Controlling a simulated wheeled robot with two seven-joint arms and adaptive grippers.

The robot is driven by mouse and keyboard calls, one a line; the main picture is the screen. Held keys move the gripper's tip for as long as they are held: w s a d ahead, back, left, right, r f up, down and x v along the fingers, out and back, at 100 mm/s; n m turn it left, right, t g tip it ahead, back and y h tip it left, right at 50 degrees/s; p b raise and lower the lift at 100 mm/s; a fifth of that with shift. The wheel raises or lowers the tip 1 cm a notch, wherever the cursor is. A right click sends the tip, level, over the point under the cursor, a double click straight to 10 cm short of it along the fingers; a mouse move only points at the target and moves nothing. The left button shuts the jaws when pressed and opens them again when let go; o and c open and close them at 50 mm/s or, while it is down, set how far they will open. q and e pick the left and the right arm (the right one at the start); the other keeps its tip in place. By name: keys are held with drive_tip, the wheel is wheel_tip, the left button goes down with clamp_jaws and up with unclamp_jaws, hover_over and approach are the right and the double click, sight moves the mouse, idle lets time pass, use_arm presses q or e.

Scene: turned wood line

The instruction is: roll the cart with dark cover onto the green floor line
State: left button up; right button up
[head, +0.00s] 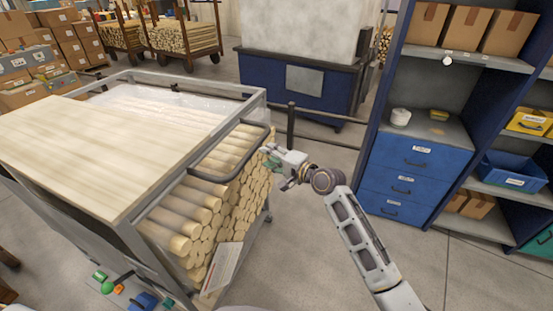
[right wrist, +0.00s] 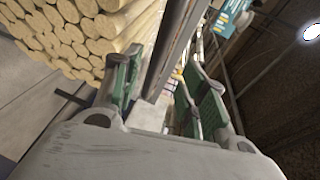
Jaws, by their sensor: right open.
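A grey metal-framed cart (head: 258,104) full of round wooden dowels fills the left of the head view. A pale wood board (head: 95,140) and a clear sheet lie over its top; I see no dark cover on it. A dark handle bar (head: 208,180) loops out from its near right side. My right gripper (head: 271,160) is at the handle's right end. In the right wrist view its green-padded fingers (right wrist: 162,88) are apart, with a grey bar passing between or behind them; contact cannot be told. My left gripper and a green floor line are not in view.
A blue drawer cabinet with shelves (head: 415,165) stands at the right. A blue-based bin (head: 300,85) and dark posts (head: 291,125) are behind the cart. Dowel carts (head: 185,38) and cardboard boxes (head: 70,45) are farther back. Grey floor is clear between cart and cabinet.

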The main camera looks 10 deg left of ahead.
drive_tip(key=shift+v, duration=1.2)
drive_tip(key=shift+n, duration=0.3)
